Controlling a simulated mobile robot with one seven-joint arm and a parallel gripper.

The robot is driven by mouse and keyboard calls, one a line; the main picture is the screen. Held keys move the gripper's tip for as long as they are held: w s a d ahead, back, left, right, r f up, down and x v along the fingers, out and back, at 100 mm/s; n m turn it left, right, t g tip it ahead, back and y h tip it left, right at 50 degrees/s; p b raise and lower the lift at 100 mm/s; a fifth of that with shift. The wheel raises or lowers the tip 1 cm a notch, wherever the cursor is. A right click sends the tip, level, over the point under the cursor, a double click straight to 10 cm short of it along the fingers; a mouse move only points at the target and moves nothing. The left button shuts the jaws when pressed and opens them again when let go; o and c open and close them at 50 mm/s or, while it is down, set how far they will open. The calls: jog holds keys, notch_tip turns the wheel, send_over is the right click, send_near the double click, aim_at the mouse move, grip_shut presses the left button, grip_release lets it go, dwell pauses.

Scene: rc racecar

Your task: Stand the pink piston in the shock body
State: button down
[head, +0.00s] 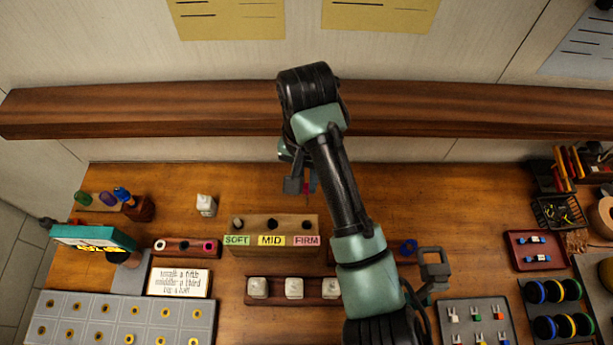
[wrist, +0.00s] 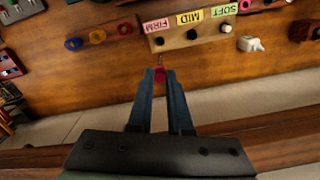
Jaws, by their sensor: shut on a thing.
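The pink piston (wrist: 160,75) is between my gripper's fingertips (wrist: 160,76) in the wrist view, with a thin dark rod beyond it. In the head view my gripper (head: 299,186) is above the back of the bench, behind the labelled block, shut on the piston, which shows as a small reddish sliver (head: 307,186). The piston looks clear of the bench, but its height is hard to tell. I cannot single out the shock body with certainty; a grey clamp-like fixture (head: 435,270) stands at the right, partly beside my arm.
The wooden block marked SOFT, MID, FIRM (head: 272,250) stands at bench centre, with a row of white bottles (head: 294,298) in front. A small white bottle (head: 206,205) stands left. A wooden shelf (head: 150,108) runs along the wall.

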jog(key=shift+r+p, duration=0.65)
jog(key=shift+r, duration=0.75)
jog(key=shift+w+r, duration=0.1)
jog(key=shift+r, duration=1.25)
